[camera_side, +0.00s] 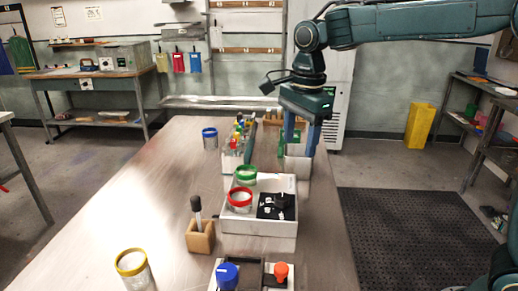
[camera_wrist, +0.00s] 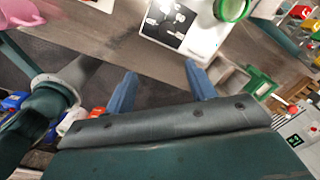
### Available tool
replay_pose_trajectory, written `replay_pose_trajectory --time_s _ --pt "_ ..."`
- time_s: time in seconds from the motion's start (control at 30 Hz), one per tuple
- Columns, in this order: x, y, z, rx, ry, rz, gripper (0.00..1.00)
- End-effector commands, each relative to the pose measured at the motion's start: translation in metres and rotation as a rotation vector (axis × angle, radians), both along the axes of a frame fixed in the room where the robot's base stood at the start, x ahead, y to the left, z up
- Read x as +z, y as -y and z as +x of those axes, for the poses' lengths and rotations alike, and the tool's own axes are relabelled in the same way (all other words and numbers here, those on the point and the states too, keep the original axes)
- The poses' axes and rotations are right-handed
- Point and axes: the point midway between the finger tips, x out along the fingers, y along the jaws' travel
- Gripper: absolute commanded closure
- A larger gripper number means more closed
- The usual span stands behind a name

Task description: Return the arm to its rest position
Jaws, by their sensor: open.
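My gripper (camera_side: 301,150) hangs fingers-down at the back right of the steel table, above a pale container (camera_side: 297,168). Its blue fingers also show in the wrist view (camera_wrist: 161,88), spread apart with nothing between them. A green-rimmed bucket (camera_side: 246,181) and a red-rimmed bucket (camera_side: 239,205) sit on the white unit (camera_side: 258,226) at mid-table. The green rim also shows at the top of the wrist view (camera_wrist: 247,8). A blue-rimmed bucket (camera_side: 210,143) stands at the back left, and a yellow-rimmed bucket (camera_side: 135,275) at the front left.
A black panel (camera_side: 268,212) lies on the white unit. A wooden block (camera_side: 200,242) with a dropper stands left of it. A unit with a blue knob (camera_side: 227,275) and red knob (camera_side: 281,271) is in front. Colourful bottles (camera_side: 239,130) stand behind. The table's left side is mostly clear.

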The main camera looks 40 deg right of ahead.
Motion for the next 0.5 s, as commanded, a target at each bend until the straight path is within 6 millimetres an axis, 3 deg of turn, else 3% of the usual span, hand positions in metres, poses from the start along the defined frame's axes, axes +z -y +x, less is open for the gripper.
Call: replay_pose_trajectory --time_s 0.2,0.5 --pt "0.020 0.016 -0.043 0.274 0.078 -0.020 0.45" --pt "0.031 0.033 -0.105 0.665 0.178 -0.089 0.45"
